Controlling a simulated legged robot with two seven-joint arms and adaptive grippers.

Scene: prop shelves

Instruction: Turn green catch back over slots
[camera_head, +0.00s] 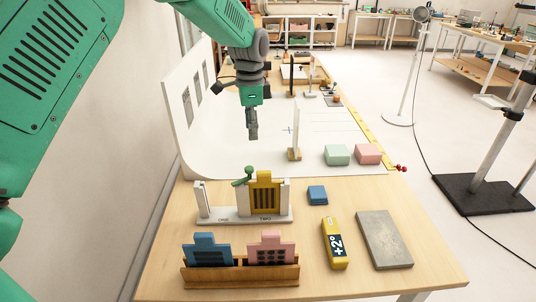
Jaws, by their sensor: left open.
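The small green catch (243,178) sits at the top of the white slotted stand (215,216), near its middle post. It looks tilted, with one end raised toward the yellow plate; its exact angle is too small to tell. The yellow plate (265,193) with dark vertical bars stands upright in the right slot, labelled TWO. The left slot, labelled ONE, looks empty. My left gripper (252,132) is open and points down, above and behind the stand, apart from the catch. My right gripper is not in view.
A wooden holder (240,275) with a blue plate (207,254) and a pink plate (271,251) stands in front. A blue block (317,195), yellow +2° bar (334,243) and grey slab (384,239) lie right. Behind are green (337,155) and pink (368,154) blocks.

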